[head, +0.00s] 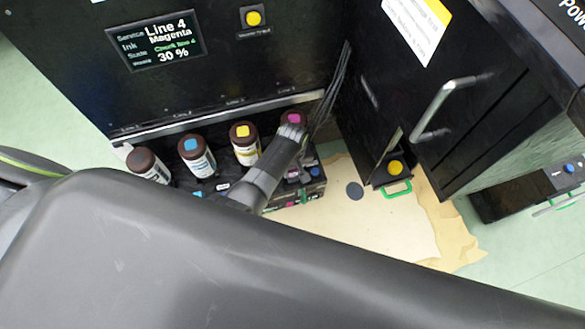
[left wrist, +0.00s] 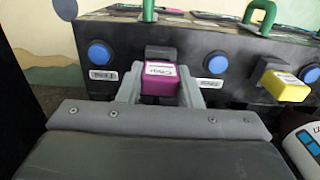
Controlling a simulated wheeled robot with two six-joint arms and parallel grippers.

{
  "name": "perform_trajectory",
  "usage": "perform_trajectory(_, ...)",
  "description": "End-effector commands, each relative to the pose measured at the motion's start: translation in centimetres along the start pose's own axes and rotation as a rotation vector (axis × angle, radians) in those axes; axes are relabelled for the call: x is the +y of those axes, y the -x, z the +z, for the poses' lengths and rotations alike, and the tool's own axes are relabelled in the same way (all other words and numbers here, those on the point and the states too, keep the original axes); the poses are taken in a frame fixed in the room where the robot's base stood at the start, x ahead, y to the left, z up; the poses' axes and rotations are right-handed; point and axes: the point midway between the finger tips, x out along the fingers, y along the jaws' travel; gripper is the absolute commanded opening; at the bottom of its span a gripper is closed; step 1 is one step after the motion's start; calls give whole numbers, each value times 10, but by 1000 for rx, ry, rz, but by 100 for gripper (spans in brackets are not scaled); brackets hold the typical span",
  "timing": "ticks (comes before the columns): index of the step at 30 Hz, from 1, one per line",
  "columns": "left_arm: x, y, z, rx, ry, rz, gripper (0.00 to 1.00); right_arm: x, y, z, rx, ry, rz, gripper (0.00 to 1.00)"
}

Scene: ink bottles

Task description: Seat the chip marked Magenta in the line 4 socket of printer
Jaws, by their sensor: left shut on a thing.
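The magenta chip (left wrist: 160,82) has a white label whose print is hard to read. My left gripper (left wrist: 160,92) is shut on it, one grey finger on each side. The chip is right in front of a dark socket (left wrist: 159,52) on the black box, between two blue buttons. I cannot tell whether it touches or enters the socket. A small label (left wrist: 104,76) beside the left button seems to read Line 4. In the head view the printer's display (head: 154,41) reads Line 4, Magenta, 30 %. My right gripper is not in view.
A yellow chip (left wrist: 286,86) sits in the neighbouring socket. Bottles with dark (head: 146,166), blue (head: 197,157), yellow (head: 245,144) and magenta (head: 293,118) caps stand along the printer. Green handles (left wrist: 259,17) rise from the box. An open black door (head: 445,95) stands at right.

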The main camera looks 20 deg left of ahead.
Motion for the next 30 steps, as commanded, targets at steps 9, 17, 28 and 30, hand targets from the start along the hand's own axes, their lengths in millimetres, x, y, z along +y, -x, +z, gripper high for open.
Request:
perform_trajectory(9, 0, -2, 0, 0, 0, 0, 10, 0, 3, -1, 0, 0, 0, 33)
perform_trajectory(17, 0, -2, 0, 0, 0, 0, 57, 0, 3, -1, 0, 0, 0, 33)
perform_trajectory(28, 0, -2, 0, 0, 0, 0, 57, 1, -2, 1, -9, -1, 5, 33)
perform_trajectory(30, 0, -2, 0, 0, 0, 0, 57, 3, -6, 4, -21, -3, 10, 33)
